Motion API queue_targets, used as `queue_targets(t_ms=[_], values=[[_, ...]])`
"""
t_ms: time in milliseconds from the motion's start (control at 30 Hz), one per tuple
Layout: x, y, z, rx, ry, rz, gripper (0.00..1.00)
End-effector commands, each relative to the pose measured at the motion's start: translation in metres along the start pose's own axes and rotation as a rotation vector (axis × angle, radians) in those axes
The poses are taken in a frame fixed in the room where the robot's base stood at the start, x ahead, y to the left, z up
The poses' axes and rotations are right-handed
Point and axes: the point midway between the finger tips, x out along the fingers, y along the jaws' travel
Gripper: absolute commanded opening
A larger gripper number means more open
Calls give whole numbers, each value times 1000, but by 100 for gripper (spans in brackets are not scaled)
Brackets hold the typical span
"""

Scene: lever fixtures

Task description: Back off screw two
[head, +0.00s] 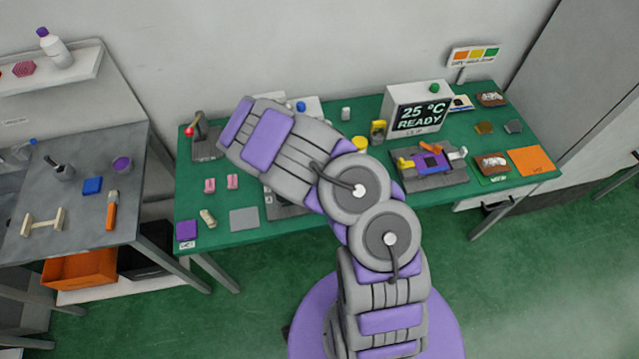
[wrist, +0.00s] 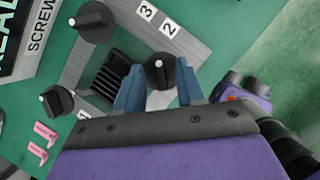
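In the wrist view, a black knob-like screw (wrist: 158,72) with a white mark sits on a grey frame (wrist: 190,42). The label "2" (wrist: 169,27) is the number closest to it. My gripper (wrist: 156,80) is open, with one blue finger on each side of this screw; I cannot tell whether either finger touches it. A larger black knob (wrist: 93,22) is at the upper left, and another black knob (wrist: 57,100) is at the left near a partly hidden "1" label. In the head view, my arm hides my gripper and most of the fixture (head: 287,211).
A black finned block (wrist: 112,78) stands inside the frame, close to my left finger. Two pink pieces (wrist: 43,140) lie at the lower left. In the head view, the green table (head: 330,225) also bears a display box (head: 398,97) and a red-tipped lever (head: 190,131).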

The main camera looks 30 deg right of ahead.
Motion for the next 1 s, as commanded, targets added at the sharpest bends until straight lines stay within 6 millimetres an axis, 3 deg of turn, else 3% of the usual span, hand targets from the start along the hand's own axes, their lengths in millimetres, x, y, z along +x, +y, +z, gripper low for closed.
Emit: queue_targets(t_ms=[167, 700, 1000], values=[[-16, 0, 1, 1, -2, -1, 38], [-122, 2, 1, 1, 0, 6, 38], [-163, 1, 2, 1, 1, 3, 38]])
